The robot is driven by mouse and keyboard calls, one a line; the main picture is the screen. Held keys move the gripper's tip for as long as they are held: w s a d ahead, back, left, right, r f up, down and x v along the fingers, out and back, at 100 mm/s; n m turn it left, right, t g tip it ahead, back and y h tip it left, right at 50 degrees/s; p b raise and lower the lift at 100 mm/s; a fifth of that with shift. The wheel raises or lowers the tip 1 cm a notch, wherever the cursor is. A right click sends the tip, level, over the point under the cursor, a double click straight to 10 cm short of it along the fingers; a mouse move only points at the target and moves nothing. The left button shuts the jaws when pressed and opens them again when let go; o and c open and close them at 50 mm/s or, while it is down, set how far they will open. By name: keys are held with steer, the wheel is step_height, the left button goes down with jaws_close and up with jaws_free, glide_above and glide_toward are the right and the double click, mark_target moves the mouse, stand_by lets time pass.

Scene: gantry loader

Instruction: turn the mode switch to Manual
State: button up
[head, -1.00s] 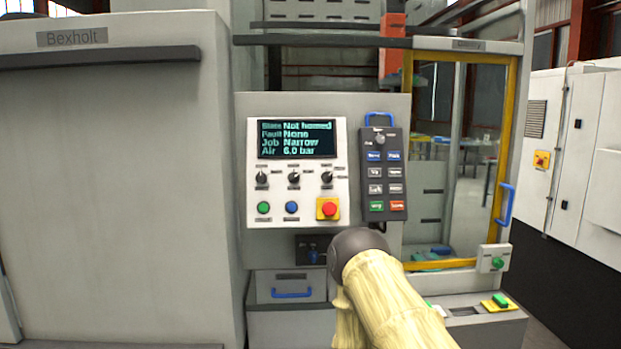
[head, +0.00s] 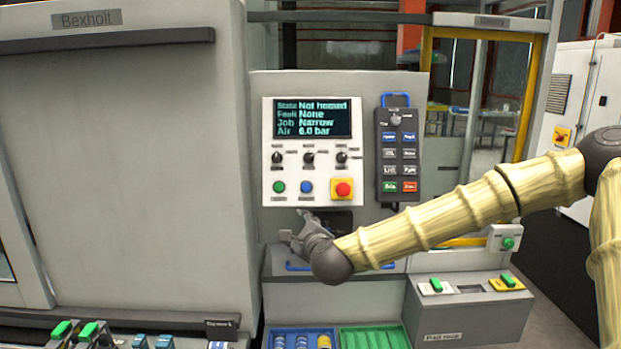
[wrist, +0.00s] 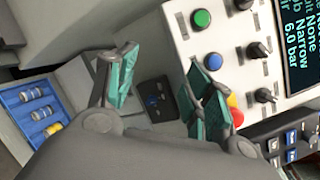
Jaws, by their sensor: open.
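The control panel (head: 270,198) carries a row of three black rotary switches: left (head: 277,158), middle (head: 309,158) and right (head: 342,158). Their labels are too small to read, so I cannot tell which is the mode switch or its setting. In the wrist view the switches show along the panel's right side, one of them here (wrist: 260,50). My gripper (head: 290,232) is below the panel's lower left part, apart from the switches. In the wrist view my gripper (wrist: 163,78) has its teal pads spread with nothing between them.
Below the switches are a green button (head: 279,187), a blue button (head: 306,187) and a red emergency stop (head: 343,189). A pendant (head: 397,165) hangs to the right. The screen (head: 312,118) reads "Not homed". A blue tray (wrist: 22,92) holds several cylinders.

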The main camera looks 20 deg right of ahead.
mark_target(310, 159)
steer(key=w+d+r+m+t+h, duration=0.1)
steer(key=d+r+m, duration=0.2)
steer(key=r, duration=0.4)
steer(key=w+d+r+m+t+h, duration=0.1)
steer(key=d+r+m, duration=0.15)
steer(key=r, duration=0.55)
steer(key=w+p, duration=0.1)
steer(key=w, duration=0.2)
steer(key=w+d+p, duration=0.1)
steer(key=w+p, duration=0.1)
steer(key=w, duration=0.1)
steer(key=w+p, duration=0.2)
steer(key=w, duration=0.2)
steer(key=shift+d+f, duration=0.25)
steer(key=shift+f, duration=0.1)
steer(key=c, duration=1)
